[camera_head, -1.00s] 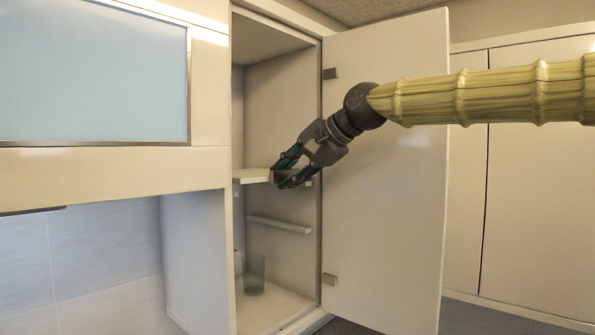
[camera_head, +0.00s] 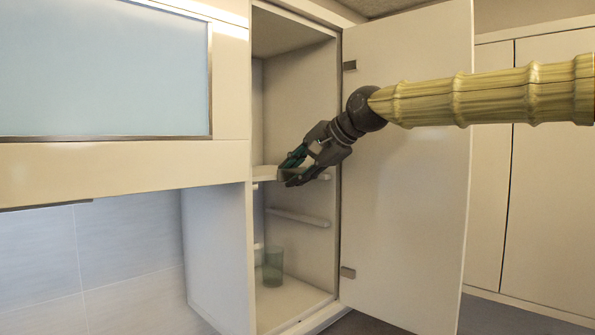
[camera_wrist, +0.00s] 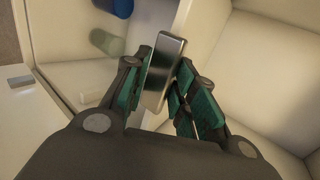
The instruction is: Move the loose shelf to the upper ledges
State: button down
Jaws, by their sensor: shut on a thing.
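The loose shelf (camera_head: 264,173) is a pale board inside the tall open cabinet, level with the upper ledges. The right upper ledge (camera_head: 325,177) shows just beyond my gripper. The lower right ledge (camera_head: 298,217) is bare. My gripper (camera_head: 288,170) reaches in from the right at the shelf's front. In the wrist view my gripper (camera_wrist: 165,95) is shut on a glossy grey slab (camera_wrist: 161,72), which appears to be the shelf's edge. My fingers hide part of the shelf in the head view. I cannot tell whether the shelf rests on the ledges.
A green glass (camera_head: 273,266) stands on the cabinet floor, with a pale cup partly behind it. The wrist view also shows a blue cup (camera_wrist: 117,5). The open door (camera_head: 410,170) stands right of the opening, behind my arm. The space above the shelf is clear.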

jog(key=c, duration=1.1)
grip_release()
jog(key=v, duration=1.2)
jog(key=shift+s+r, duration=0.1)
